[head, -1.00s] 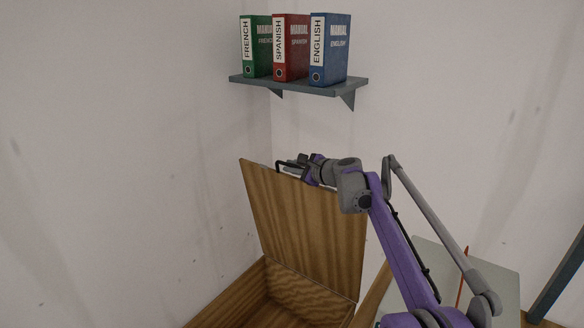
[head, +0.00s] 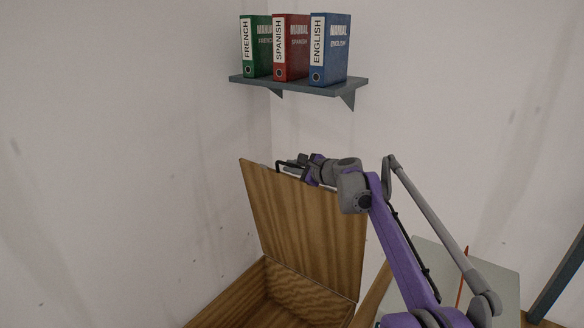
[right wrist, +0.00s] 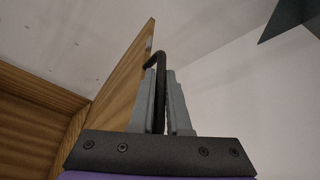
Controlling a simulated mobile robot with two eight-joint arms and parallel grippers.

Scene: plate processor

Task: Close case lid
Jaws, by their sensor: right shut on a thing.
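The wooden case (head: 228,298) stands at the bottom of the head view with its inside partly in sight. Its lid (head: 305,232) is raised and stands nearly upright at the back. My right gripper (head: 287,165) is at the lid's top edge. In the right wrist view my right gripper (right wrist: 161,100) has its two grey fingers closed around a black bar handle (right wrist: 154,62), which is fixed at the edge of the lid (right wrist: 128,75). My left gripper is not in view.
A grey shelf (head: 300,86) on the wall above the lid holds green, red and blue manuals. A pale table top (head: 480,270) is at the right of the case. Bare walls stand close behind and to the left.

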